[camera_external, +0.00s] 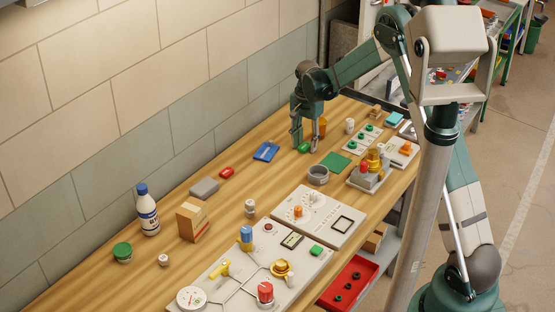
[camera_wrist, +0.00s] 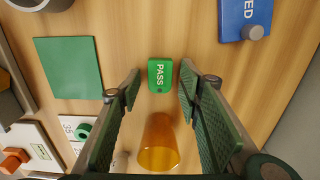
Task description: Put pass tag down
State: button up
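The green pass tag (camera_external: 305,148), lettered PASS, appears to lie flat on the wooden bench (camera_external: 215,163). In the wrist view the tag (camera_wrist: 160,75) sits between and just beyond my fingertips, with gaps on both sides. My gripper (camera_external: 304,144) points down over the tag, close to the bench top. In the wrist view my gripper (camera_wrist: 160,84) is open, its two fingers well apart and nothing held. The exact height of the fingertips over the bench is hard to tell.
An orange translucent cup (camera_wrist: 158,145) stands close to my fingers. A blue lettered tag (camera_external: 266,152) lies to the left. A green square mat (camera_external: 336,162) and a grey round dish (camera_external: 318,175) are to the right.

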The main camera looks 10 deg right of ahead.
aim_at(307, 146)
jog(key=shift+r, duration=0.15)
notch_tip(307, 146, up, 12)
dwell(0.9)
dwell(0.6)
jog(key=s+d+r+n+t, duration=0.2)
jog(key=s+d+r, duration=0.5)
jog(key=s+r, duration=0.3)
jog(key=s+d+r+n+t, duration=0.1)
jog(key=s+d+r+n, duration=0.1)
jog(key=s+d+r, duration=0.7)
jog(key=s+d+n+t, duration=0.2)
jog(key=s+d, duration=0.1)
jog(key=s, duration=1.1)
jog(key=s+d+f+n+t, duration=0.1)
jog(key=s+d+n+t, duration=0.1)
jog(key=s, duration=1.2)
jog(key=shift+d+n, duration=0.5)
jog(key=shift+d, duration=0.55)
